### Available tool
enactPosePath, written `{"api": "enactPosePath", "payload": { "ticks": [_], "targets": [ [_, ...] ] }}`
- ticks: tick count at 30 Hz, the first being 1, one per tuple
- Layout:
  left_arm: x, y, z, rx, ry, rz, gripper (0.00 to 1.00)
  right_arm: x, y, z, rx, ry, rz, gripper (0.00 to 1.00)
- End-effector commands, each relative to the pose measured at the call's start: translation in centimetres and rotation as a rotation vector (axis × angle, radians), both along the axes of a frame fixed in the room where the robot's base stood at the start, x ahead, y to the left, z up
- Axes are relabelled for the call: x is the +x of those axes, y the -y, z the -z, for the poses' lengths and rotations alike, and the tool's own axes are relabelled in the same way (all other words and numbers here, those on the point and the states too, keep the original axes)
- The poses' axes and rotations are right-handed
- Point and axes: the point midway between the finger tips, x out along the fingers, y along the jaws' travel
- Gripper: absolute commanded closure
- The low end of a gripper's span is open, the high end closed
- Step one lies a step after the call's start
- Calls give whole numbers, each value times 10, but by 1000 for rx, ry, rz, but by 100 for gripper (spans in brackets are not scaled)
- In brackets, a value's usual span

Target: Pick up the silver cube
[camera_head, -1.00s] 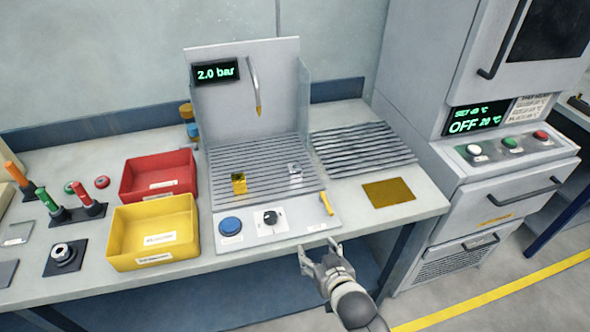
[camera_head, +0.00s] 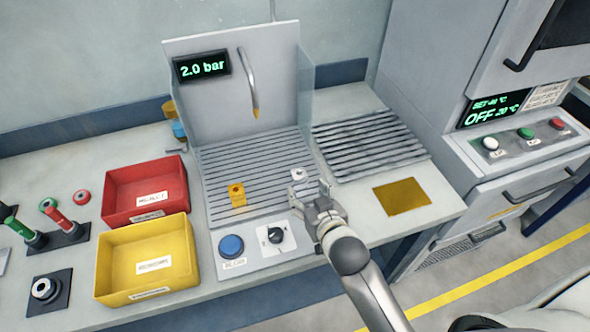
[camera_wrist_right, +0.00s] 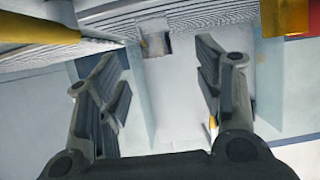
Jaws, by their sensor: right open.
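The silver cube (camera_head: 298,175) sits on the slatted grey plate of the blow-off station, right of a gold cube (camera_head: 237,194). My right gripper (camera_head: 311,192) is open and empty above the front part of that plate, just in front of the silver cube; its fingers overlap the cube's lower edge in the head view. In the right wrist view the silver cube (camera_wrist_right: 156,44) shows beyond the gap between the two spread fingers (camera_wrist_right: 160,88), apart from them. My left gripper is not in view.
A blue button (camera_head: 231,246) and a black knob (camera_head: 276,236) are at the front. Red (camera_head: 112,204) and yellow (camera_head: 103,270) bins stand left. A ribbed rack (camera_head: 370,145) lies right.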

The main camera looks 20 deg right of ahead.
Motion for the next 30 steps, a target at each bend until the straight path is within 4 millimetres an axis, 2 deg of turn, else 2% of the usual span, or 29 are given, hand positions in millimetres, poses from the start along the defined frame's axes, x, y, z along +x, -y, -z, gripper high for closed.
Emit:
{"api": "enactPosePath", "payload": {
  "ticks": [6, 11, 17, 22, 30],
  "targets": [
    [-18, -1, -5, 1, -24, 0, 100, 29, -1, 10, 1, 0, 0, 39],
    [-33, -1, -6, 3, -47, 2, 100, 41, -1, 16, 1, 0, 0, 39],
    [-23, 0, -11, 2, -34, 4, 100, 51, 0, 16, 0, 1, 0, 39],
    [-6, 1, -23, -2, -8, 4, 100, 73, 2, 16, 0, 0, 1, 39],
    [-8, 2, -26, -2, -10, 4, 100, 93, 2, 28, 1, -1, 0, 39]
  ]
}}
